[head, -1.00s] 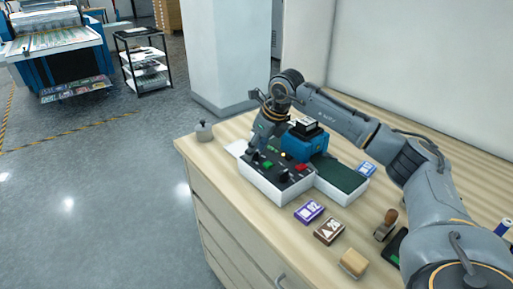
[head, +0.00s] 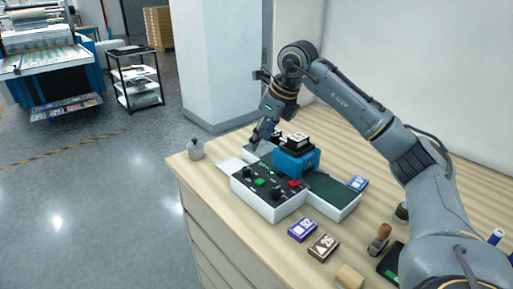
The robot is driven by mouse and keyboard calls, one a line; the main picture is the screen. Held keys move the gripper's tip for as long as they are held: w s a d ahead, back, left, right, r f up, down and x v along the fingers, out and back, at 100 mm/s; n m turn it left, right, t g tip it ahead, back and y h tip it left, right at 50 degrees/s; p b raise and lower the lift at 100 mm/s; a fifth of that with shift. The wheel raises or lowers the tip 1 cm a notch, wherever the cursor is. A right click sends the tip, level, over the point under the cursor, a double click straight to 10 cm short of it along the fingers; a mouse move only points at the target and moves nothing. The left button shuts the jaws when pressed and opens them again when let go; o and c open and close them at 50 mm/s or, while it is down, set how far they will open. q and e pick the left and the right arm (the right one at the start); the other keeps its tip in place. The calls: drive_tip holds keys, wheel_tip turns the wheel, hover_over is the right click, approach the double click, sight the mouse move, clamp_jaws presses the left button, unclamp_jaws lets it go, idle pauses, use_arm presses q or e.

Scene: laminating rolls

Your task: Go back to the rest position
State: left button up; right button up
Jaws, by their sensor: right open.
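My right gripper (head: 259,138) is above the far side of the machine on the wooden table, fingers pointing down, and holds nothing that I can see. My right arm reaches in from the right edge and bends down at the wrist. The machine has a black control panel (head: 262,183) with green and red buttons and a white body. A blue block (head: 296,162) with a black-and-white top sits on the machine, to the right of the gripper. My left gripper is not in view.
On the table (head: 225,220) are a purple box (head: 302,229), a brown box (head: 323,247), a wooden block (head: 349,277), a stamp (head: 379,239) and a grey weight (head: 196,149). A blue-and-white box (head: 357,183) lies on the machine's right end. A cart (head: 135,80) stands on the floor behind.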

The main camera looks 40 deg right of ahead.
drive_tip(key=shift+s+r, duration=0.1)
drive_tip(key=shift+r, duration=0.15)
idle(0.3)
